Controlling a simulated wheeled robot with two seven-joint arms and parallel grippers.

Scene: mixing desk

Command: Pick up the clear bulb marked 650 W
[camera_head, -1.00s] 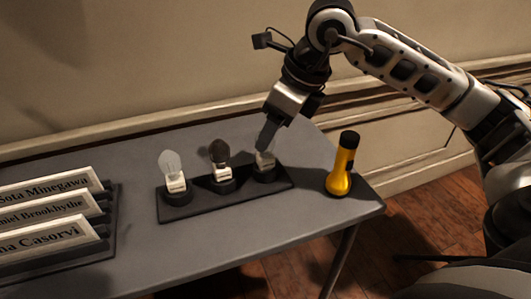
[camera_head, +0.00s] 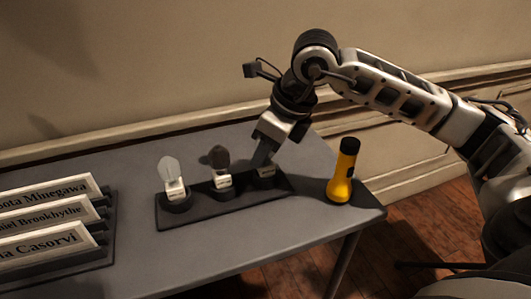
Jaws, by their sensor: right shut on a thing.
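A black holder (camera_head: 208,213) on the grey table bears a row of three bulbs with pale, labelled bases. The left bulb (camera_head: 170,168) has clear-looking, pale glass. The middle bulb (camera_head: 219,159) has dark glass. The right bulb (camera_head: 267,171) is mostly hidden by my right gripper, so its glass cannot be judged. The label markings are too small to read. My right gripper (camera_head: 262,158) points down into the right end of the holder and is shut on the right bulb, which is still at its socket. My left gripper is not in view.
A yellow and black flashlight (camera_head: 343,174) stands upright to the right of the holder, near the right edge of the table (camera_head: 300,232). A rack of name plates (camera_head: 45,215) is at the left. The wall is close behind.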

